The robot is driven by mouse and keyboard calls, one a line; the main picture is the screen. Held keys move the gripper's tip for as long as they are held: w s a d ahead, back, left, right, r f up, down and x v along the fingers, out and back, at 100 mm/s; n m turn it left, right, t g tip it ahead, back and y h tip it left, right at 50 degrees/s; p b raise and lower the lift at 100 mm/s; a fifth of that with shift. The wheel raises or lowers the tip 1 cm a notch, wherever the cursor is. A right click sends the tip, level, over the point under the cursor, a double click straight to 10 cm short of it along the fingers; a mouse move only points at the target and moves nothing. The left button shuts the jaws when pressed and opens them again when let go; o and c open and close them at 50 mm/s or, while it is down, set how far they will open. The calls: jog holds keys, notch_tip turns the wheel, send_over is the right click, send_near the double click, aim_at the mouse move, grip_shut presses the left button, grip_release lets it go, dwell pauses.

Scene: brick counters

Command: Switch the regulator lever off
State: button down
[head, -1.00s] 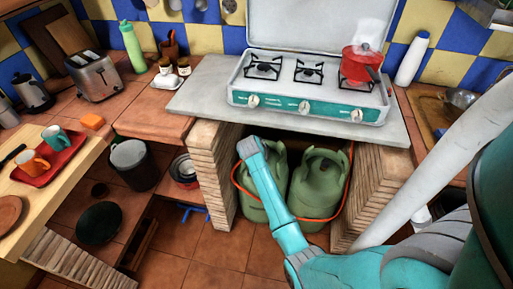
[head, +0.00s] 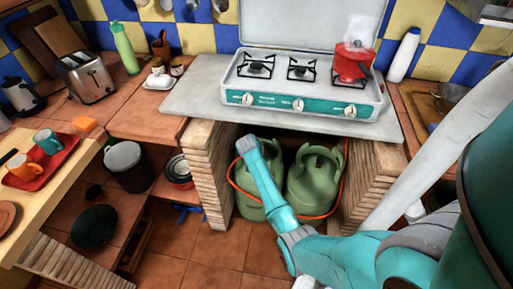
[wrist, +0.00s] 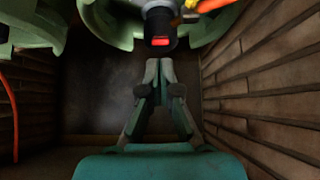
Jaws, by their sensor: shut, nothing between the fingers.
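The regulator (wrist: 158,25) is a dark body with a red patch on its front, at the top middle of the wrist view. An orange part (wrist: 210,4) shows beside it at the upper right; I cannot tell whether this is the lever or the hose. The regulator is over a green gas cylinder (wrist: 112,20), whose collar is partly cut off by the frame. My gripper (wrist: 160,64) is shut and empty, its tips just below the regulator in the picture; I cannot tell if they touch. In the head view my teal arm reaches under the counter and the gripper is hidden.
Two green cylinders (head: 314,185) stand side by side in a niche between brick walls (head: 208,175). An orange hose (head: 325,215) loops across their fronts. The counter slab (head: 205,100) with the stove (head: 300,103) roofs the niche. Tiled floor (head: 205,255) is clear in front.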

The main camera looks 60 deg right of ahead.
jog(key=shift+x, duration=1.35)
